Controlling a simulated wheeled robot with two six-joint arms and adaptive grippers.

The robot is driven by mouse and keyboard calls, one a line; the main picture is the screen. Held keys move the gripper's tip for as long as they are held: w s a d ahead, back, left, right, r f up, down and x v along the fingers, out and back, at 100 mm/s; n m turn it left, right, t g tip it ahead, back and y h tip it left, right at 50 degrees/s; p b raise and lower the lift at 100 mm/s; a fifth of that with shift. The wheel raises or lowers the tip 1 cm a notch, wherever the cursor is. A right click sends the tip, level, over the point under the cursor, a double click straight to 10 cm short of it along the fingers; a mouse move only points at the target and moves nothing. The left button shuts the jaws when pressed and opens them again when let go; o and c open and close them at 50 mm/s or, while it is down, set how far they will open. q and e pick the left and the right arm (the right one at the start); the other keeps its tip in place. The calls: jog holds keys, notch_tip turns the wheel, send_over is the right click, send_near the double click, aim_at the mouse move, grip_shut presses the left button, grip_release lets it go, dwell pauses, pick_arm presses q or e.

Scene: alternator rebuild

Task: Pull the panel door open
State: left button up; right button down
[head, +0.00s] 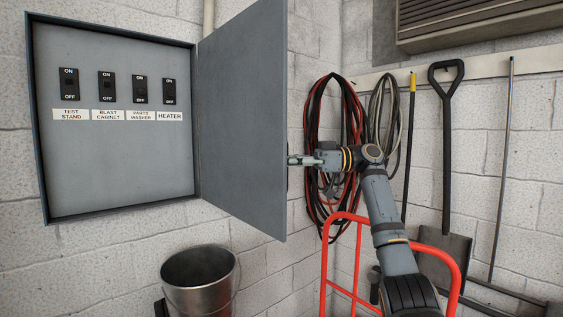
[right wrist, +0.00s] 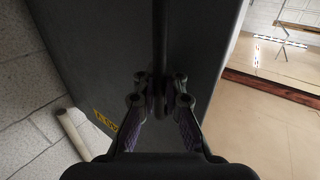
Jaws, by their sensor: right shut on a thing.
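The grey panel door (head: 240,120) stands wide open, swung out to the right of the wall panel box (head: 120,175). The box shows a row of switches labelled TEST STAND, BLAST CABINET, PARTS WASHER and HEATER. My right gripper (head: 292,160) is at the door's outer edge, with its tips partly hidden behind the door. In the right wrist view, my right gripper (right wrist: 160,105) is shut on the door's dark handle bar (right wrist: 160,40) on the dark door face (right wrist: 100,50). My left gripper is not in view.
A metal bucket (head: 200,285) stands below the panel. A red hand truck (head: 345,215) is beside my right arm. Coiled cables (head: 312,150), a shovel (head: 446,150) and poles hang on the right wall. A vent unit (head: 470,20) is above.

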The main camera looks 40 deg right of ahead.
jog(key=shift+f, duration=0.1)
jog(key=c, duration=1.7)
grip_release()
jog(key=shift+s, duration=0.1)
jog(key=shift+s+d, duration=0.15)
jog(key=shift+d, duration=0.1)
jog(key=v, duration=1.1)
jog(key=shift+s+d, duration=0.3)
jog(key=shift+d, duration=0.1)
